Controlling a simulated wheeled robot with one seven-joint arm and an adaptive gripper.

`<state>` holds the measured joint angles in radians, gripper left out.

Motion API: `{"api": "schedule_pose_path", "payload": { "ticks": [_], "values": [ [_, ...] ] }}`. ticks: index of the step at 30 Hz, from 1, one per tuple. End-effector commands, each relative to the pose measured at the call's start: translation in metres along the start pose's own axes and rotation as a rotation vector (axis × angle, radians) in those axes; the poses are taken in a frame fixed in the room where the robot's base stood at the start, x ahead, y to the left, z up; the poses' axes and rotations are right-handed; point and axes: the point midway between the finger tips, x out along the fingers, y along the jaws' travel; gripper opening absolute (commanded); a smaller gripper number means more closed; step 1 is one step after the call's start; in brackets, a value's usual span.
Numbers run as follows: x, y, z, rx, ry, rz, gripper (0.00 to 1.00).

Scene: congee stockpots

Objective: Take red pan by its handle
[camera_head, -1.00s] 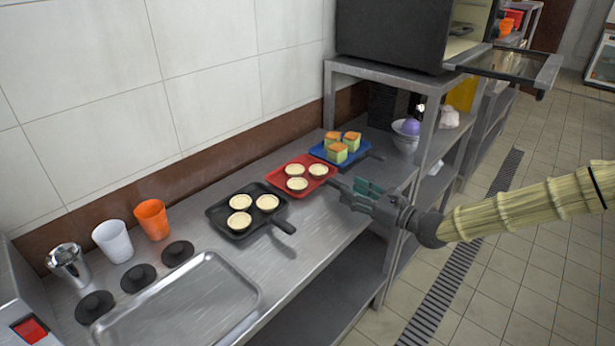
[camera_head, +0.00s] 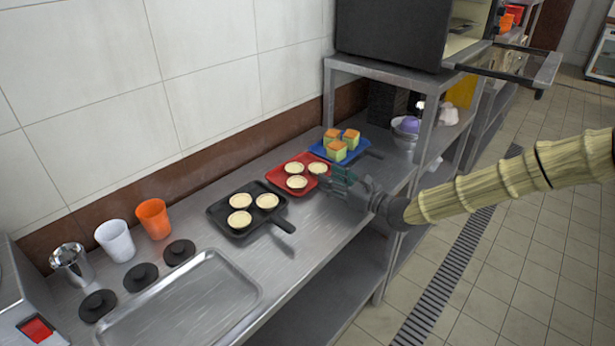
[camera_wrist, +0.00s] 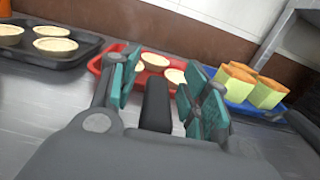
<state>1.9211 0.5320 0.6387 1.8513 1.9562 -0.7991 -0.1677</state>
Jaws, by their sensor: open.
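The red pan (camera_head: 284,177) lies on the steel counter between a black pan and a blue pan, with several pale tart shells in it. In the wrist view the red pan (camera_wrist: 98,66) is straight ahead, and its dark handle (camera_wrist: 156,104) points toward me between my open fingers. My gripper (camera_head: 338,183) is at the front right corner of the red pan and hides the handle in the head view. In the wrist view my gripper (camera_wrist: 160,92) has a teal-padded finger on each side of the handle. Whether the fingers touch it, I cannot tell.
The black pan (camera_head: 215,212) with tart shells is close on the left. The blue pan (camera_head: 357,150) with several orange-topped green cakes is close on the right. A shelf post (camera_head: 425,135) stands right of the pans. A tray (camera_head: 235,262) lies at the front left.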

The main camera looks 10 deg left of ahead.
Motion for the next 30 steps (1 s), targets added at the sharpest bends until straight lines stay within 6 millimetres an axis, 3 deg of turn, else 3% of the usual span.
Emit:
{"api": "schedule_pose_path", "payload": {
  "ticks": [6, 14, 30],
  "values": [
    [0.0, 0.0, 0.0, 0.0, 0.0, 0.0, 0.45],
    [0.0, 0.0, 0.0, 0.0, 0.0, 0.0, 0.0],
    [0.001, 0.0, 0.011, 0.0, -0.003, 0.0, 0.0]
  ]
}}
